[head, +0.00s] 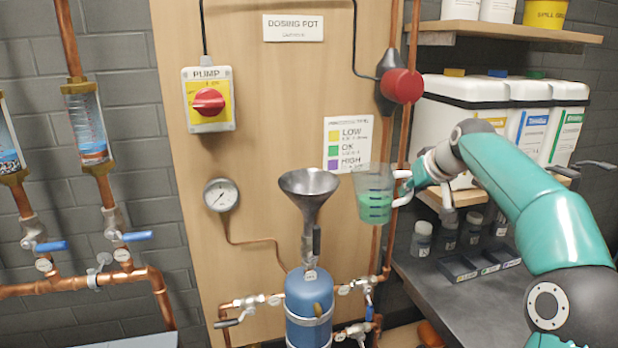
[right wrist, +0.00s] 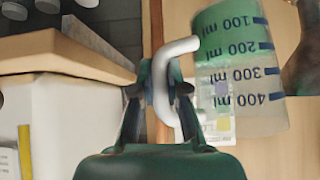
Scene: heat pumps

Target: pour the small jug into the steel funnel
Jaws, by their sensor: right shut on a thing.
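The small jug (head: 374,196) is clear with a white handle, blue marks and green liquid in it. It is held upright in the air just right of the steel funnel (head: 309,190), apart from it. The funnel stands on top of the blue dosing pot (head: 308,302). My right gripper (head: 408,186) is shut on the jug's handle. In the right wrist view the gripper (right wrist: 163,95) grips the white handle, and the jug (right wrist: 240,70) shows its printed ml scale. My left gripper is not in view.
A gauge (head: 221,195) and a pump switch (head: 208,100) are on the wooden board. Copper pipes with valves run beside the blue pot. White containers (head: 462,105) stand on a shelf at right, with small bottles (head: 421,238) on the grey bench below.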

